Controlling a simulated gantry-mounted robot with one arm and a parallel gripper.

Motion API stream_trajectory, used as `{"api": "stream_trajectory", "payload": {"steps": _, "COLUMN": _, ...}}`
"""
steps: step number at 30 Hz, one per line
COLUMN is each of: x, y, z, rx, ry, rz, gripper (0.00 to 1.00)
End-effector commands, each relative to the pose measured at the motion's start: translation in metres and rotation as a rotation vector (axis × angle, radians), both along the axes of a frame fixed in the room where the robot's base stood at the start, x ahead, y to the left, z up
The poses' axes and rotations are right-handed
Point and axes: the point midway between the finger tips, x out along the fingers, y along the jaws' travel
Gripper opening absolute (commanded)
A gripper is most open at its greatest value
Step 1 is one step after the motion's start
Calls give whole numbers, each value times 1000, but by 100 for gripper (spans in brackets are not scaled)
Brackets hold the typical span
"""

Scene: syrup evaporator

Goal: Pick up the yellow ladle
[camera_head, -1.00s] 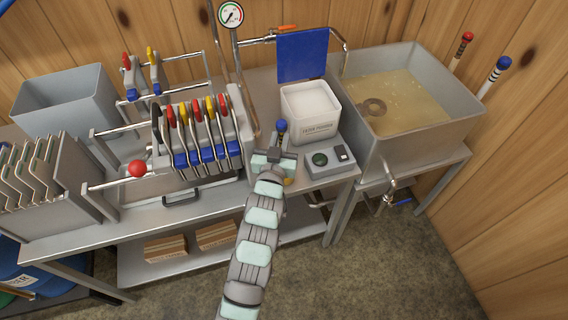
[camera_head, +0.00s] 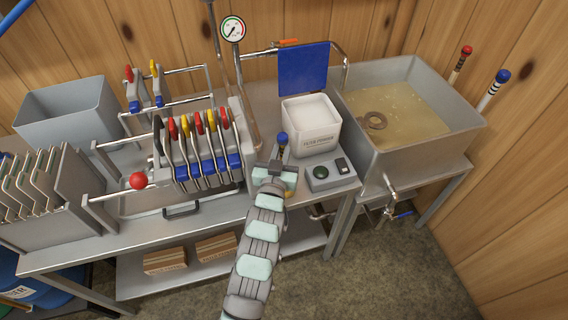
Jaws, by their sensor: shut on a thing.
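My gripper (camera_head: 275,174) is over the bench between the filter rack and the white powder tub, seen from behind and above. Its fingertips are mostly hidden by its own body. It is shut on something. A small yellow piece (camera_head: 289,194) shows at its lower right side, which I take for part of the yellow ladle; the rest is hidden. A blue-tipped upright thing (camera_head: 282,138) stands just beyond my gripper; I cannot tell whether it touches it.
The white tub (camera_head: 312,142) with a blue lid stands right of my gripper, behind a grey control box (camera_head: 330,175). The filter rack (camera_head: 205,150) with coloured handles is close on the left. A metal tank (camera_head: 425,140) of amber liquid stands at the right.

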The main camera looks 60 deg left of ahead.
Motion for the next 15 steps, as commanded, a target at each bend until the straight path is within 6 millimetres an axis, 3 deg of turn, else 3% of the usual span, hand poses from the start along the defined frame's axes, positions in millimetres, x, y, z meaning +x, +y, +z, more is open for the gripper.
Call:
{"api": "stream_trajectory", "payload": {"steps": 8, "x": 0, "y": 0, "z": 21, "rx": 3, "ry": -4, "rz": -1, "gripper": 0}}
{"api": "stream_trajectory", "payload": {"steps": 15, "x": 0, "y": 0, "z": 65, "rx": 5, "ry": -2, "rz": 0, "gripper": 0}}
